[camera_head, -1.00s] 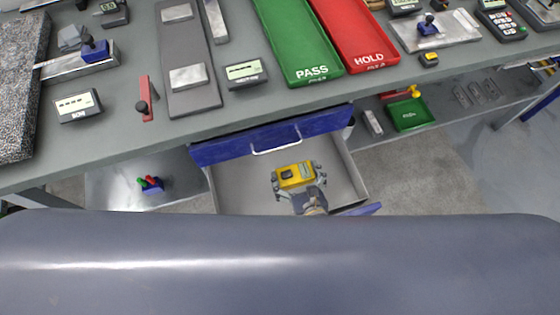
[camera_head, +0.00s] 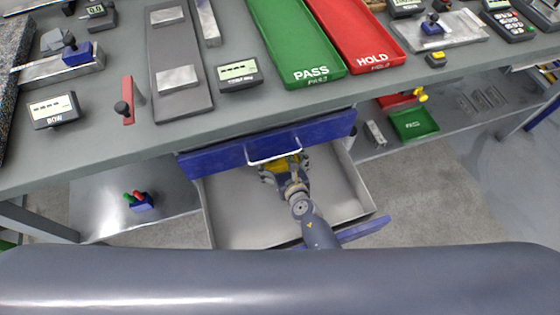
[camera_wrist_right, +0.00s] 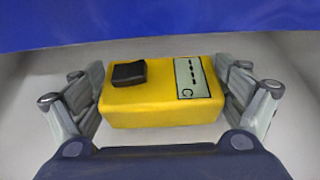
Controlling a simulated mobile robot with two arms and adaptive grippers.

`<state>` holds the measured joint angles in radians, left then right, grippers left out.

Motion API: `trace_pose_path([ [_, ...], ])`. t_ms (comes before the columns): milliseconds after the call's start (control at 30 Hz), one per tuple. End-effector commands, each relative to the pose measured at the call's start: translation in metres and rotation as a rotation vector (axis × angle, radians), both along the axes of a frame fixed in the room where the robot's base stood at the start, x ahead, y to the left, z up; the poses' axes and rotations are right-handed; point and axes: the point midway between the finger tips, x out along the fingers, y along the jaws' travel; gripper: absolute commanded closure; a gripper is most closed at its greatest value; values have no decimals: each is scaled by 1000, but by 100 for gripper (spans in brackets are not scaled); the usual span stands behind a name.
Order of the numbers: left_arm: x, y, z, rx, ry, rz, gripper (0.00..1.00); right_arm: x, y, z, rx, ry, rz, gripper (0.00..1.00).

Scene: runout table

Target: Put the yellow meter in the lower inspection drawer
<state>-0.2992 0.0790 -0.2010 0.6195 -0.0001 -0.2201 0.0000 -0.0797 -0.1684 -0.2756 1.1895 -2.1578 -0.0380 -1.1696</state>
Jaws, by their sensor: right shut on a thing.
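The yellow meter (camera_head: 282,164), with a black knob and small display, is between the fingers of my right gripper (camera_head: 287,171). In the right wrist view the meter (camera_wrist_right: 160,108) lies flat between both fingers of the right gripper (camera_wrist_right: 162,100), which are shut on its sides. The open lower drawer (camera_head: 235,222) has a grey tray, and its blue front (camera_head: 362,229) is towards me. The gripper and meter are inside its outline, near its back. I cannot tell whether the meter touches the drawer floor. My left gripper is not in view.
A blue upper drawer front (camera_head: 220,158) with a white handle overhangs the back of the lower drawer and partly hides the meter. The workbench (camera_head: 120,150) is above, with a green PASS tray (camera_head: 296,45) and red HOLD tray (camera_head: 352,35). The drawer's front floor is clear.

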Motion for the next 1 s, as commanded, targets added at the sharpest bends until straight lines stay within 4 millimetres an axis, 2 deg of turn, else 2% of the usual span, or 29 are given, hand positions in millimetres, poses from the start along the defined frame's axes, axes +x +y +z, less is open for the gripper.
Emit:
trace_pose_path([
  [333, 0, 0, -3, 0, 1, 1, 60, 1, 0, -2, 1, -2, 0, 39],
  [367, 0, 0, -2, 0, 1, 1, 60, 0, 0, -2, 0, 0, 0, 4],
  [400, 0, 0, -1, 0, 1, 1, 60, 0, 0, -2, 0, 0, 0, 0],
  [867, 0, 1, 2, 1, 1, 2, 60, 0, 0, 2, 0, -1, 0, 0],
  [1000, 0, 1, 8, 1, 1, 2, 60, -15, -5, 8, 0, 2, 0, 0],
])
